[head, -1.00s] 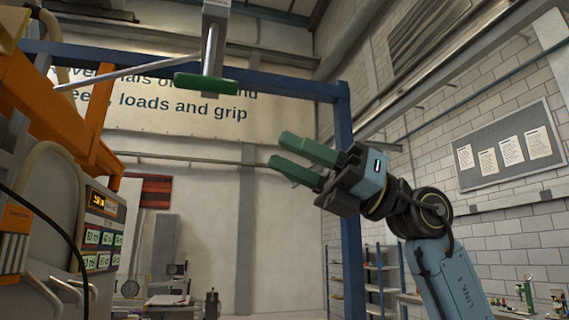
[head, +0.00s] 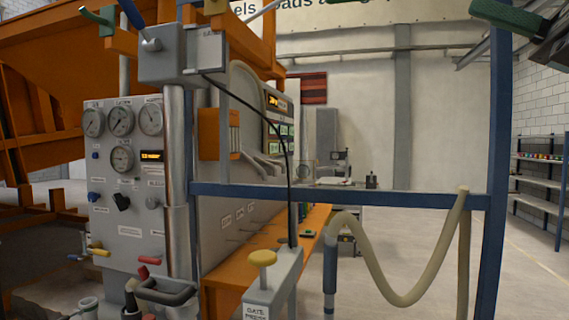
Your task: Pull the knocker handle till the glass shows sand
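My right gripper (head: 510,18) is cut off by the top right corner; a green finger and part of its dark body show, held high and away from the panel. I cannot tell whether it is open. My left gripper is not in view. No handle here is marked as the knocker, and I cannot pick out the sand glass. A dark U-shaped handle (head: 167,291) sits low at the front of the grey gauge panel (head: 125,215). A green-tipped lever (head: 97,15) stands at the top left, and a blue-handled lever (head: 135,18) rises from a grey box (head: 182,58).
A yellow knob (head: 262,258) tops a grey post in front. A blue rail (head: 340,194) and a blue upright (head: 499,160) cross the view, with a beige hose (head: 390,290) hanging from them. Open floor lies to the right.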

